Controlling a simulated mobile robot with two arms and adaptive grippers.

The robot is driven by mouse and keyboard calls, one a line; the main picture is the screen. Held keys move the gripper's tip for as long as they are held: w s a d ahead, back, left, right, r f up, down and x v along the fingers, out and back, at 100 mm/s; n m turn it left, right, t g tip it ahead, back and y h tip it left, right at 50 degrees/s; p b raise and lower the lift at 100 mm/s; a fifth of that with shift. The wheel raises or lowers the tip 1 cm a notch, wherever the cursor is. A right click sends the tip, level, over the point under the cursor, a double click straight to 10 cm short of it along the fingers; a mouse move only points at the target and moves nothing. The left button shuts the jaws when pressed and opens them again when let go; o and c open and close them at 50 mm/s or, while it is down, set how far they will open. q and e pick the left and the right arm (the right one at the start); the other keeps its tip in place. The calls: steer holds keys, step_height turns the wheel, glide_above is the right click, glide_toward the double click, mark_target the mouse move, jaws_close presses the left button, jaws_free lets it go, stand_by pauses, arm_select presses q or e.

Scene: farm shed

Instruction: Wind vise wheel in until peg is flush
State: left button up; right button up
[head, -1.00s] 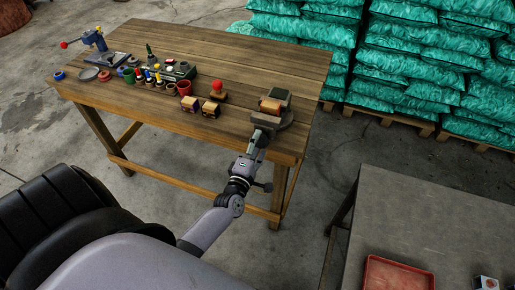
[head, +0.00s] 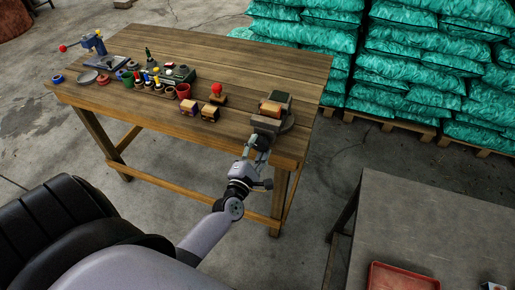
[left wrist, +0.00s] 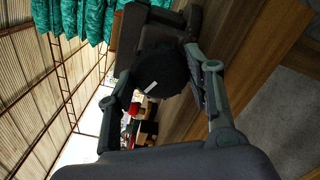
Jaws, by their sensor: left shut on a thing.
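The vise (head: 270,112) sits at the near right corner of the wooden workbench. It has a dark body with brownish, wood-coloured jaw parts. In the left wrist view the vise wheel (left wrist: 163,72) is a dark round disc with a short white mark on its face. My left gripper (head: 261,141) reaches the near side of the vise. In the left wrist view its fingers (left wrist: 158,88) stand on either side of the wheel, shut on it. I cannot make out the peg in either view. My right gripper is not in view.
The workbench (head: 215,62) holds wooden blocks (head: 210,112), a red-knobbed stamp (head: 217,93), a red cup (head: 183,91), several small pots and a blue lever tool (head: 93,43). A grey table (head: 420,215) with a red tray (head: 400,277) stands right. Green sacks (head: 405,60) are stacked behind.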

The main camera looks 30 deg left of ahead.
arm_select(q)
steer(key=c, duration=0.5)
